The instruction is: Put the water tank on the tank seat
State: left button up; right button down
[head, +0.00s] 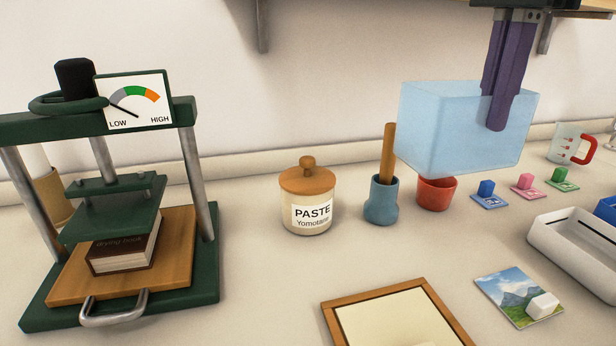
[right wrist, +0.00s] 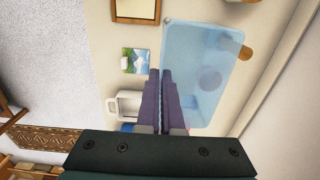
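The water tank (head: 440,125) is a translucent light-blue box. It is up in the air above the counter, in front of the wall, and it also shows in the right wrist view (right wrist: 205,75). My right gripper (head: 498,122) comes down from above with purple fingers at the tank's right part. In the right wrist view the fingers (right wrist: 162,75) are close together at the tank's edge, gripping its wall. I cannot make out a tank seat in either view. My left gripper is not in view.
A green press (head: 205,220) with a book stands at the left. A paste jar (head: 307,205), a blue pot (head: 381,203) and a red cup (head: 436,194) stand mid-counter. A wooden frame (head: 335,325), a landscape print (head: 505,290) and a white tray (head: 560,245) lie nearer. Small stamps (head: 488,196) and a measuring cup (head: 566,145) stand right.

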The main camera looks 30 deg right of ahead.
aim_at(476, 171)
notch_tip(476, 171, down, 10)
jog(key=shift+r, duration=0.1)
jog(key=shift+f+b, duration=0.35)
jog(key=shift+f, duration=2.05)
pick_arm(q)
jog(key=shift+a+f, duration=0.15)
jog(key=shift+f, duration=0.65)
pick_arm(e)
jog(key=shift+f, duration=0.2)
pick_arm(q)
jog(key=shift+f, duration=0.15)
pick_arm(e)
jog(key=c, duration=1.1)
grip_release()
jog(key=shift+r, duration=0.1)
